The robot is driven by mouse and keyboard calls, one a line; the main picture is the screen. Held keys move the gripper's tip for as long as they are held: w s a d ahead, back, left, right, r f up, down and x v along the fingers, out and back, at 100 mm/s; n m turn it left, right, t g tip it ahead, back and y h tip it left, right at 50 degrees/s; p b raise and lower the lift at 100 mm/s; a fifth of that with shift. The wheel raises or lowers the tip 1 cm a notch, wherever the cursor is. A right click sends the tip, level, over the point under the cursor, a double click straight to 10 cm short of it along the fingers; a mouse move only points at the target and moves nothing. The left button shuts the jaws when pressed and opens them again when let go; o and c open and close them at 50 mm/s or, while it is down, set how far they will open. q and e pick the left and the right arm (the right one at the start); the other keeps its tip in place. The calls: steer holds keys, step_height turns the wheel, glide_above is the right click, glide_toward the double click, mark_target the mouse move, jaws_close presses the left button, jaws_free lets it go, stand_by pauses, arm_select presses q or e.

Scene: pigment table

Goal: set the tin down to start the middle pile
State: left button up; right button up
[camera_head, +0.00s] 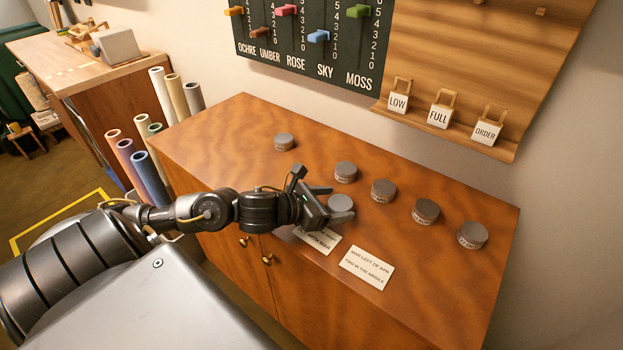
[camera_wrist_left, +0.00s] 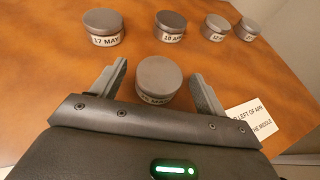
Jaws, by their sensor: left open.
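A round grey tin (camera_head: 340,203) stands on the cabinet top near the front edge. My left gripper (camera_head: 332,203) is open, with one finger on either side of this tin. In the left wrist view the same tin (camera_wrist_left: 158,75) sits between the spread fingers, with a gap visible at each side. Its label is only partly readable. Behind it stand other grey tins, among them one marked 17 MAY (camera_wrist_left: 104,28) and one that looks like 10 APR (camera_wrist_left: 171,25). My right gripper is not in view.
Several tins, such as the rightmost one (camera_head: 472,235), stand singly in a row across the cabinet top (camera_head: 225,135). Two cards lie at the front edge, the right one (camera_head: 367,267) clear and the other partly hidden. Labelled blocks (camera_head: 440,116) sit on the wall ledge.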

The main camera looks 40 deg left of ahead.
arm_select(q)
steer(key=v, duration=0.5)
steer(key=shift+s+a, duration=0.2)
steer(key=shift+s, duration=0.1)
steer(key=shift+s+r+p, duration=0.2)
steer(key=shift+r+p, duration=0.1)
steer(key=shift+p, duration=0.3)
steer(key=shift+s+r+p, duration=0.1)
steer(key=shift+s+p, duration=0.05)
steer(key=shift+p, duration=0.15)
steer(key=shift+s, duration=0.25)
steer(key=shift+s+a+r+p, duration=0.1)
steer(key=shift+s+a+p, duration=0.1)
steer(key=shift+p, duration=0.2)
steer(key=shift+s+a, duration=0.1)
steer(key=shift+a, duration=0.05)
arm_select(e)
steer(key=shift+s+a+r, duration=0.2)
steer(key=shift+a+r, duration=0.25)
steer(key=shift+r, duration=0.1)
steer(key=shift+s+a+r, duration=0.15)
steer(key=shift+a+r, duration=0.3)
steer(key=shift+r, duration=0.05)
